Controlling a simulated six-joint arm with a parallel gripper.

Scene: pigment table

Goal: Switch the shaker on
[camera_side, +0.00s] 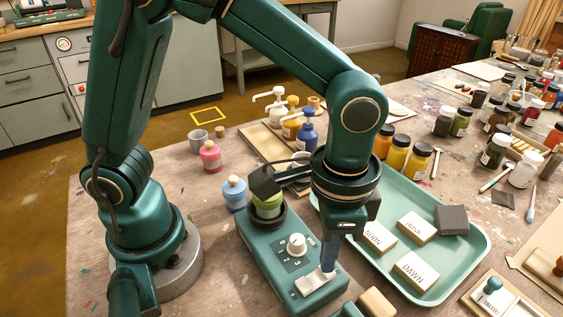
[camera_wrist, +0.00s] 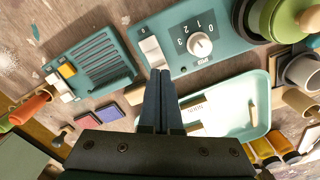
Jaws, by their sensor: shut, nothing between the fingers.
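The shaker (camera_side: 265,250) is a teal box on the table with a white dial (camera_side: 296,245) and a pale rocker switch (camera_side: 310,283) at its near end. A green jar (camera_side: 268,207) sits in its dark round holder. In the wrist view the switch (camera_wrist: 152,50) and the dial (camera_wrist: 199,44), marked 0 to 3, show clearly. My gripper (camera_side: 328,268) points down with its fingers together and empty, the tips right at the switch. In the wrist view the closed tips (camera_wrist: 161,73) lie at the switch's lower edge; I cannot tell whether they touch it.
A mint tray (camera_side: 470,262) with labelled blocks (camera_side: 417,270) and a dark grey block (camera_side: 452,220) stands right of the shaker. Blue (camera_side: 234,192) and pink (camera_side: 211,157) bottles stand to its left. A teal slotted rack (camera_wrist: 92,62) shows in the wrist view.

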